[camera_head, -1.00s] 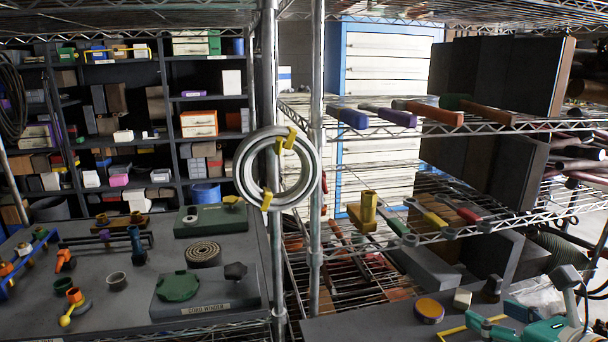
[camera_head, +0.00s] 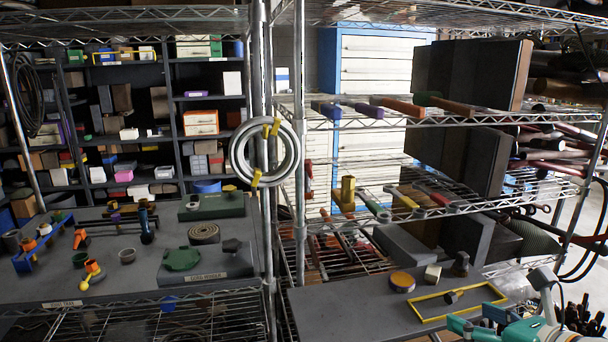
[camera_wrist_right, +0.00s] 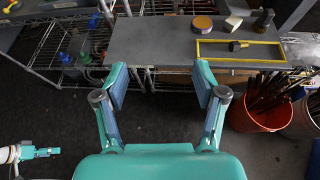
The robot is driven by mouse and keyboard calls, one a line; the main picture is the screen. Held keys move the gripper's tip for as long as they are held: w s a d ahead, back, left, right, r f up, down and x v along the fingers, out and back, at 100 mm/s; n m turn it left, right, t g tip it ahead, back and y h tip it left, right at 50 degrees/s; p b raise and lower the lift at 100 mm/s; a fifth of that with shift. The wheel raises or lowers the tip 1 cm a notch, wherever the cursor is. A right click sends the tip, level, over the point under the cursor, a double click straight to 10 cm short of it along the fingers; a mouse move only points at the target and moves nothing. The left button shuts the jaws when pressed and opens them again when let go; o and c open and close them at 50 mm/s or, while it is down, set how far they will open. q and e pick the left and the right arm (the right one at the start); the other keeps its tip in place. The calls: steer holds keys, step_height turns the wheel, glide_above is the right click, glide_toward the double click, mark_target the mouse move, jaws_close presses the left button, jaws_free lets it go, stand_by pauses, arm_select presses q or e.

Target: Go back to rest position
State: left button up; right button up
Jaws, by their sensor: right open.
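My right gripper (camera_head: 473,324) is at the bottom right of the head view, in front of the grey workbench (camera_head: 330,312). In the right wrist view its two teal fingers stand wide apart, with nothing between them (camera_wrist_right: 160,88). Beyond the fingers lies the bench (camera_wrist_right: 150,42), and they are apart from its objects. A teal and white part at the lower left of the wrist view looks like my left gripper (camera_wrist_right: 40,152); its jaws cannot be made out. The left gripper does not show in the head view.
A yellow frame (camera_head: 432,318) lies on the bench around a small dark tool (camera_head: 454,296). An orange-topped disc (camera_head: 402,281), a cream block (camera_head: 433,273) and a dark piece (camera_head: 461,262) stand behind. Wire shelves rise beyond.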

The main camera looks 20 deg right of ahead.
steer(key=w+a+f+n+g+y, duration=0.1)
steer(key=w+a+f+g+y, duration=0.15)
steer(key=a+f, duration=0.35)
steer(key=w+a+f+n+g+y, duration=0.1)
steer(key=w+a+f+g+y, duration=0.15)
steer(key=f, duration=0.55)
steer(key=s+a+f+n+g+y, duration=0.25)
steer(key=a+f+n+g, duration=0.3)
steer(key=a+f, duration=0.65)
steer(key=s+a+f+n+g+h, duration=0.1)
steer(key=s+a+f+n+g, duration=0.25)
steer(key=s+f+n, duration=0.4)
steer(key=s+a+f+n+g+h, duration=0.2)
steer(key=s+a+f+n, duration=0.25)
steer(key=f+n, duration=0.45)
steer(key=w+f+n+t, duration=0.1)
steer(key=n, duration=0.2)
steer(key=w+f+n+t, duration=0.1)
steer(key=n, duration=0.3)
steer(key=w+f+n+t, duration=0.1)
steer(key=n, duration=0.2)
steer(key=shift+w+d+f+n+h, duration=0.2)
steer(key=shift+d+n+h, duration=0.05)
steer(key=shift+d+n, duration=0.1)
